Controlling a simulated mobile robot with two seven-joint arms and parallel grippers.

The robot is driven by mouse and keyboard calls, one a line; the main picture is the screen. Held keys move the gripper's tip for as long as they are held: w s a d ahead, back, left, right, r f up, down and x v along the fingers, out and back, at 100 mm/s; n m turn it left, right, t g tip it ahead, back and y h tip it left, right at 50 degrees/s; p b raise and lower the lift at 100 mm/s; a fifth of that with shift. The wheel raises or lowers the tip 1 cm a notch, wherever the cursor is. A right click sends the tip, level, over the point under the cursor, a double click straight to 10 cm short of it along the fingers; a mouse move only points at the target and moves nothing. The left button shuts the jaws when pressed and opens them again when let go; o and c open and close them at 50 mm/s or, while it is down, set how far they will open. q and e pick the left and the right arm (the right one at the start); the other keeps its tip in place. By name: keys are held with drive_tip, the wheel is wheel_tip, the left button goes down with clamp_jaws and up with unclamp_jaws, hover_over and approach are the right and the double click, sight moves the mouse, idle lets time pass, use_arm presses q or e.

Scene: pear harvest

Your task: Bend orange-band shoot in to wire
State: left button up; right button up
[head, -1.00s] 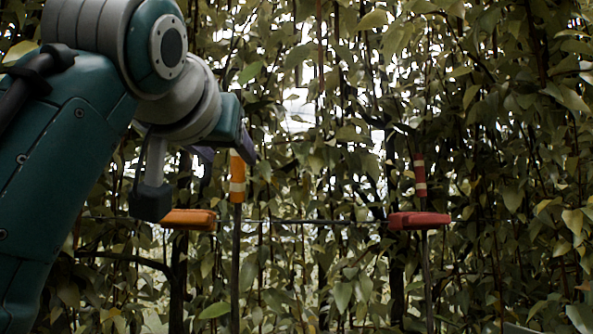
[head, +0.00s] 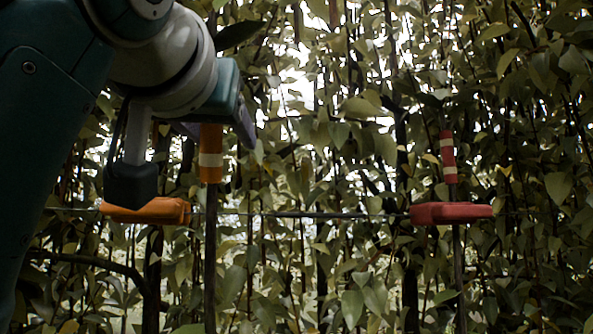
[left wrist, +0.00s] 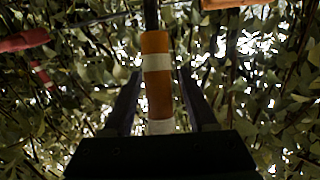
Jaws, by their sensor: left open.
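The orange-band shoot (head: 210,270) is a dark upright stem. Its orange band (head: 210,155) has pale stripes and shows just below my left gripper (head: 228,120). In the left wrist view the orange band (left wrist: 157,90) lies between the two dark fingers of the open left gripper (left wrist: 160,100). Gaps show on both sides, so the fingers are not closed on it. The wire (head: 300,214) runs level across the foliage. An orange clip (head: 145,211) sits on the wire left of the shoot, partly covered by my arm. My right gripper is not in view.
A red clip (head: 450,213) sits on the wire at the right, by a shoot with a red band (head: 447,155). The red clip (left wrist: 24,40) also shows in the left wrist view. Dense leaves and thin stems fill the background and surround the gripper.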

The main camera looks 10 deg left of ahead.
use_arm(q)
drive_tip(key=shift+s, duration=0.1)
clamp_jaws()
idle(0.3)
idle(1.0)
